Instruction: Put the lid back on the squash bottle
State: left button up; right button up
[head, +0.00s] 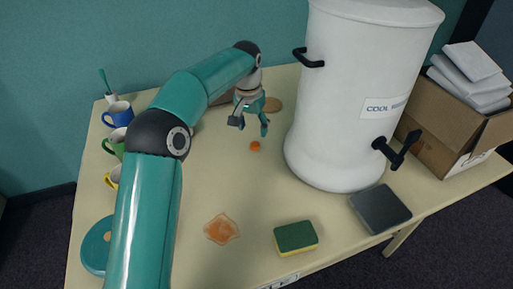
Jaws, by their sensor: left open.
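A small orange cap (255,146), which looks like the lid, lies on the table near the middle. My left gripper (250,126) is open and empty, pointing down, just behind and above the cap and apart from it. I cannot make out the squash bottle; my left arm covers part of the table's left side. My right gripper is out of view.
A big white cooler (350,110) with a black tap stands right of my gripper. Mugs (118,113) line the left edge. An orange spill (221,229), a sponge (295,237) and a dark tray (380,208) lie in front. A cardboard box (440,130) stands far right.

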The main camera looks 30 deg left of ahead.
aim_at(255, 144)
pick_arm(q)
jog(key=shift+f, duration=0.65)
jog(key=shift+f, duration=0.1)
jog(key=shift+w+d+f, duration=0.1)
jog(key=shift+w+f, duration=0.05)
jog(key=shift+f, duration=1.15)
jog(key=shift+w+d+f, duration=0.1)
jog(key=shift+w+f, duration=0.05)
jog(key=shift+f, duration=1.1)
jog(key=shift+c, duration=0.4)
jog(key=c, duration=0.7)
